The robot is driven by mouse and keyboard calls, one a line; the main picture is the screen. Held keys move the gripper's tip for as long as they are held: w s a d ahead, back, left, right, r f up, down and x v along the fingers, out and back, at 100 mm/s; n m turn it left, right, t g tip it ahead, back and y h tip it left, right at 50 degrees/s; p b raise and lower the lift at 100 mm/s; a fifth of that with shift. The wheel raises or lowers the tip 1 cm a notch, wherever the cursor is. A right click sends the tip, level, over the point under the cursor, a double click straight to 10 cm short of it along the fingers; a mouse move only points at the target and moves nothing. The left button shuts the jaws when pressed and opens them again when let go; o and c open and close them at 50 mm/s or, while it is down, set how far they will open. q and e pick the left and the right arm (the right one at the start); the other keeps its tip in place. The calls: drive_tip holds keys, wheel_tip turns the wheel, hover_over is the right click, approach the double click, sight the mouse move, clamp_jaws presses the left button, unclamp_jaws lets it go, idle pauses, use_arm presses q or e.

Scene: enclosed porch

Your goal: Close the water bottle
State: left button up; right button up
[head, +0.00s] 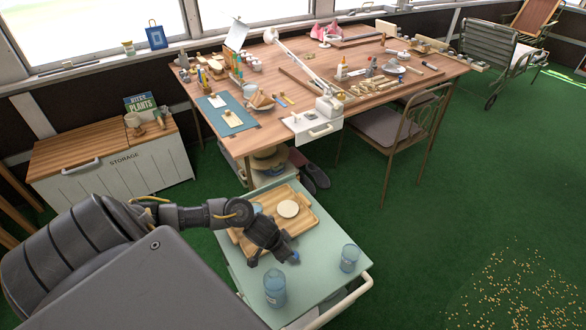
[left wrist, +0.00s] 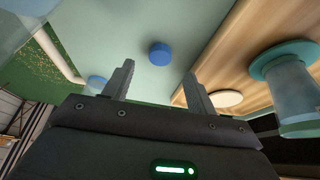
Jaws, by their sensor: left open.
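A blue bottle (head: 274,289), upright with no cap visible on its top, stands on the pale green cart top near its front edge. A small round blue cap (left wrist: 160,53) lies on the cart top in the left wrist view; in the head view this cap (head: 294,257) shows at the fingertips. My left gripper (head: 285,255) reaches down over the cart. In the left wrist view its two fingers (left wrist: 160,82) are spread and empty, with the cap ahead between their lines. Whether they touch the cap cannot be told. My right gripper is not in view.
A clear blue glass (head: 349,258) stands on the cart's right side. A wooden tray (head: 308,222) with a round pale disc (head: 288,209) lies behind the gripper. A teal-rimmed vessel (left wrist: 295,92) is close on the right in the wrist view. A cluttered desk stands behind.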

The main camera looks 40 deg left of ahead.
use_arm(q)
drive_tip(key=b+x, duration=0.1)
drive_tip(key=x, duration=0.4)
drive_tip(key=shift+w, duration=0.2)
drive_tip(key=c, duration=1)
